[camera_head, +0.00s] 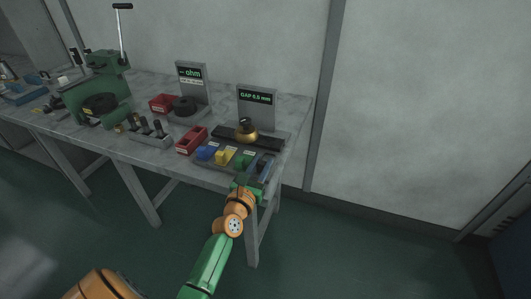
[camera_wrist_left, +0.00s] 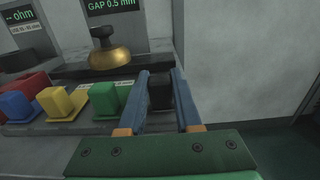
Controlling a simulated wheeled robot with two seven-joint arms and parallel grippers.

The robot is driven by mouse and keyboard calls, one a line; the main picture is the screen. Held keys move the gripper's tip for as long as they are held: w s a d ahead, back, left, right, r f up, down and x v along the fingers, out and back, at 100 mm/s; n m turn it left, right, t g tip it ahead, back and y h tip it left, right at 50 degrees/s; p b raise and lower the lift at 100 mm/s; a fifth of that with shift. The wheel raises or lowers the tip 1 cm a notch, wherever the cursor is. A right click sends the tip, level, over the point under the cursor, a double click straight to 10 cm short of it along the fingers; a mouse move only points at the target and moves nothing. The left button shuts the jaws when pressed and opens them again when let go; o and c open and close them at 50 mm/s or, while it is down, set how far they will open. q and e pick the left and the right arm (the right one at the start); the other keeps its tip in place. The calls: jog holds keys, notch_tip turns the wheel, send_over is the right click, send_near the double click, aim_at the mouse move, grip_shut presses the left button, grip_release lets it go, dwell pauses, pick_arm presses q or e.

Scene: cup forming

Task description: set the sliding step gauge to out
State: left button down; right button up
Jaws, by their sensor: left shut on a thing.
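A black block (camera_wrist_left: 160,93) stands at the right end of a row of coloured blocks, in front of a dark bar. My left gripper (camera_wrist_left: 160,76) has its two blue fingers on either side of this block and is shut on it. In the head view my left gripper (camera_head: 263,170) is at the right end of the block tray (camera_head: 208,165) and hides the black block. The frames do not show clearly which part is the sliding step gauge. A gold dome with a black knob (camera_wrist_left: 109,55) sits on the dark bar (camera_head: 220,134), left of the gripper. My right gripper is not in view.
Green (camera_wrist_left: 104,98), yellow (camera_wrist_left: 57,102) and blue (camera_wrist_left: 18,106) blocks stand left of the gripper. A GAP display (camera_head: 257,97) stands behind the dome. Red bins (camera_head: 191,140) and a green press (camera_head: 97,92) are farther left. The table ends just right of the tray.

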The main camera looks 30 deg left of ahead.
pick_arm(q)
jog(key=shift+s+d, duration=0.1)
jog(key=shift+s, duration=0.3)
jog(key=shift+f, duration=0.2)
jog(key=c, duration=0.6)
grip_release()
jog(key=shift+r, duration=0.1)
jog(key=v, duration=0.7)
jog(key=shift+s, duration=0.15)
